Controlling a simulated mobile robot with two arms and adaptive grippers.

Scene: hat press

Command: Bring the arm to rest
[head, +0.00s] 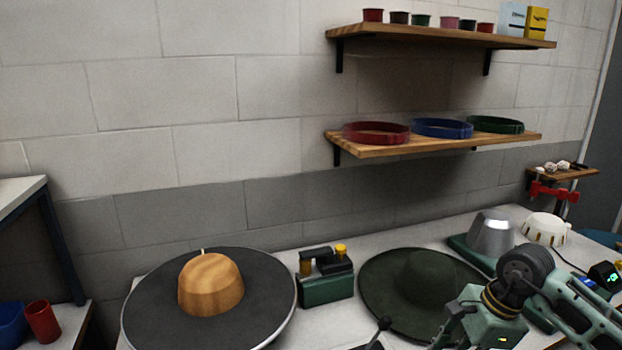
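My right arm (575,312) comes in from the right edge, over the right front part of the table. Its gripper (447,328) points left and down, at the front right edge of the dark green felt hat (420,285). The gripper is partly cut off by the bottom of the view, so I cannot tell whether its fingers are open or shut, or whether it touches the hat. Nothing is clearly seen in it. My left gripper is not in view.
A wooden hat block (211,285) sits on a round dark plate (150,300) at left. A green device (327,285) stands between plate and hat. A metal dome (491,235) and a white dome (545,230) stand behind my arm. Shelves (440,145) hang above.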

